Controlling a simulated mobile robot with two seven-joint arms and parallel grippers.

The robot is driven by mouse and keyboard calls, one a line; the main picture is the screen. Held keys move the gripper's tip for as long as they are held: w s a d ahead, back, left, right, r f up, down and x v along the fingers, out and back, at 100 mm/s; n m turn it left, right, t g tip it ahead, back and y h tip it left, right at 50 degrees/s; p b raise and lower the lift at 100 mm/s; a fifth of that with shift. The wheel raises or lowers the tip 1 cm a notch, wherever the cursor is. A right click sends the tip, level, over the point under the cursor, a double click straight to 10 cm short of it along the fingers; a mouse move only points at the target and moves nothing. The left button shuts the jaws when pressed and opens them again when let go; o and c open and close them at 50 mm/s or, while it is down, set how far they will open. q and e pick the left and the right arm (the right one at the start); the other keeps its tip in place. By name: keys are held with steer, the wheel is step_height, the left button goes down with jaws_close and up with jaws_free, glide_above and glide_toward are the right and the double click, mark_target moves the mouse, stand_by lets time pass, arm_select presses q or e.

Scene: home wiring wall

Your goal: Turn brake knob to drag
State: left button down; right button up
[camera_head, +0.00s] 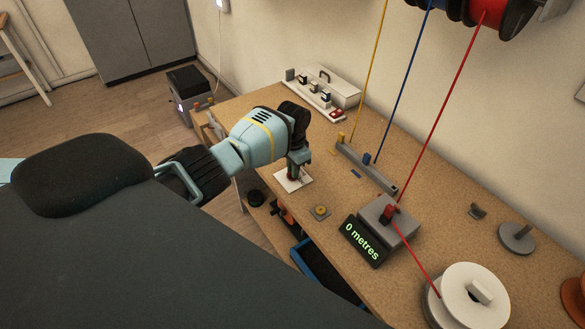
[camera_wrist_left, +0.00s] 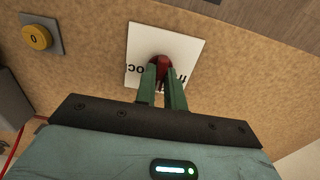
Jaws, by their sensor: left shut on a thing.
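The brake knob (camera_wrist_left: 161,65) is red and sits on a white square plate (camera_head: 290,184) with dark lettering on the bench; the letters are partly hidden. The plate also shows in the left wrist view (camera_wrist_left: 190,43). My left gripper (camera_wrist_left: 162,75) comes down over the plate, its two green fingers shut on the knob. In the head view my left gripper (camera_head: 293,176) hides most of the knob. The knob's exact setting cannot be read. My right gripper is not in view.
A yellow button marked 0 (camera_wrist_left: 37,37) sits beside the plate. A counter display (camera_head: 364,241) reads 0 metres. A red wire (camera_head: 435,122) runs from a spool through a grey block (camera_head: 377,214) to a white reel (camera_head: 475,295). Yellow and blue wires hang behind.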

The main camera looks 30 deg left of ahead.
arm_select(q)
steer(key=shift+r, duration=0.1)
steer(key=c, duration=1.5)
jaws_free()
